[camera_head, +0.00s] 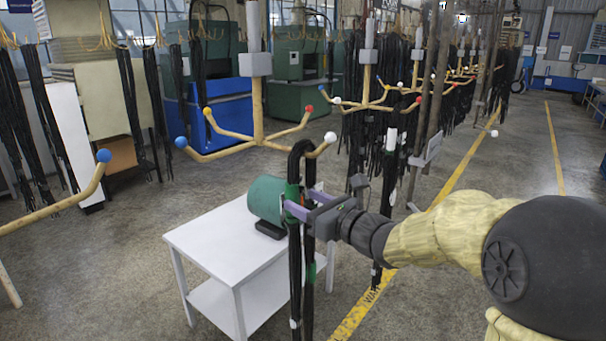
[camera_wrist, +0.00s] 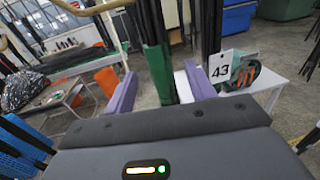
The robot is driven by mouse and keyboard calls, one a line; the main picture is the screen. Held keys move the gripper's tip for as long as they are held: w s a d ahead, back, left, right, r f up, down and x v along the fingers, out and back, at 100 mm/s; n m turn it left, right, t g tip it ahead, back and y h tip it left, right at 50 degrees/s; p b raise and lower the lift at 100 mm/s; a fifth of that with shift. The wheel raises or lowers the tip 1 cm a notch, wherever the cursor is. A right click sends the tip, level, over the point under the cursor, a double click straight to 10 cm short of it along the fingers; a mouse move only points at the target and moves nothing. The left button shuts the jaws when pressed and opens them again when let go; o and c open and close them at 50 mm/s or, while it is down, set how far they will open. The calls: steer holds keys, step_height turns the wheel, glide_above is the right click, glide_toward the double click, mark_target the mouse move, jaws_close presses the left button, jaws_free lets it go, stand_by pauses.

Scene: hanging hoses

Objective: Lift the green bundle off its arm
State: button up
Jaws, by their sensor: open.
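The green bundle is a set of black hoses with a green band (camera_head: 293,194). It loops over a yellow rack arm (camera_head: 288,147) near a white ball tip (camera_head: 330,137) and hangs down from there. My gripper (camera_head: 299,206) has purple fingers and is at the height of the band, below the loop. Whether a finger touches the hoses cannot be told.
A white table (camera_head: 205,240) with a green motor-like cylinder (camera_head: 265,198) stands just behind the bundle. Other rack arms end in a blue ball (camera_head: 180,142) and a red ball (camera_head: 309,108). A card numbered 43 (camera_wrist: 220,67) shows in the wrist view.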

mark_target(297, 195)
steer(key=shift+w+a+r+p, duration=0.15)
steer(key=shift+w+a+p, duration=0.15)
steer(key=shift+p, duration=0.15)
steer(key=p+x, duration=0.2)
steer(key=x, duration=0.2)
steer(key=shift+w+a, duration=0.1)
stand_by(0.4)
jaws_close()
